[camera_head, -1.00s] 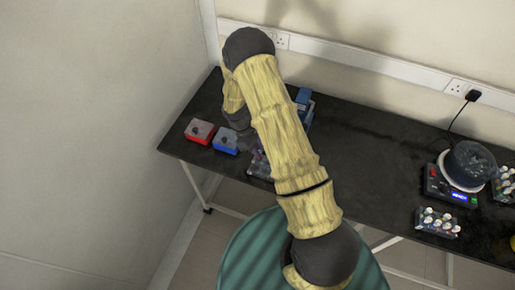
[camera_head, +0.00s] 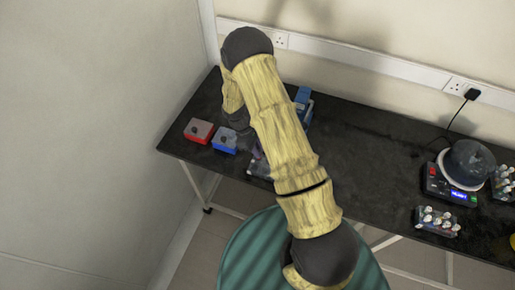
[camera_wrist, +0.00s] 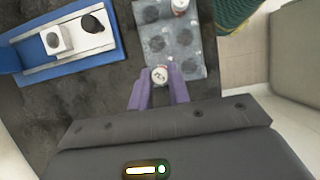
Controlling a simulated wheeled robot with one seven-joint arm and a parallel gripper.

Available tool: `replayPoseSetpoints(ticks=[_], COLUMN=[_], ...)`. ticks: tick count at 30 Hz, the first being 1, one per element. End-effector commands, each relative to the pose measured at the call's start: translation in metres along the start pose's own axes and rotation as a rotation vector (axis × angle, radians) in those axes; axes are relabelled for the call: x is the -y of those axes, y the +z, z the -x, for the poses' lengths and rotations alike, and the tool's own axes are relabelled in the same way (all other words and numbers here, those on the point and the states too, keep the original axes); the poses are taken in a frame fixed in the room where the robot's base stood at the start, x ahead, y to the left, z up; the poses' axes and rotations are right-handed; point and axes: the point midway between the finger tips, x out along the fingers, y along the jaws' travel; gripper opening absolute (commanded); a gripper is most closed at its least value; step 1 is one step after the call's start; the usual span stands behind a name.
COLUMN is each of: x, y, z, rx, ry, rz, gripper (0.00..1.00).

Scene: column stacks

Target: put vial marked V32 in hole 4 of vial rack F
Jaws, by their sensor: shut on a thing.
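In the wrist view my gripper (camera_wrist: 159,92) has its two purple fingers shut on a vial (camera_wrist: 159,76) with a white cap. The cap bears a dark mark that is too small to read surely. A grey vial rack (camera_wrist: 199,62) with several dark round holes lies just beyond the fingertips. The held vial is at the rack's near left edge; I cannot tell its height over it. Another white-capped vial (camera_wrist: 180,5) stands at the rack's far end. No rack letter or hole number is readable. In the head view my arm hides the gripper and most of this rack (camera_head: 258,168).
A blue holder (camera_wrist: 109,51) with a white block and a black knob lies left of the rack. In the head view, a red box (camera_head: 199,131) and a blue box (camera_head: 225,141) sit left of my arm. A stirrer (camera_head: 445,187) and another filled rack (camera_head: 437,229) stand right.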

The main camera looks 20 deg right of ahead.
Motion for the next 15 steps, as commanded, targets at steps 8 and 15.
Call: replayPoseSetpoints(ticks=[8, 15], x=[0.0001, -0.0006], y=[-0.0001, -0.0007], z=[0.0002, -0.0028], rx=[0.000, 0.000], ry=[0.000, 0.000], rz=[0.001, -0.001], gripper=[0.00, 0.00])
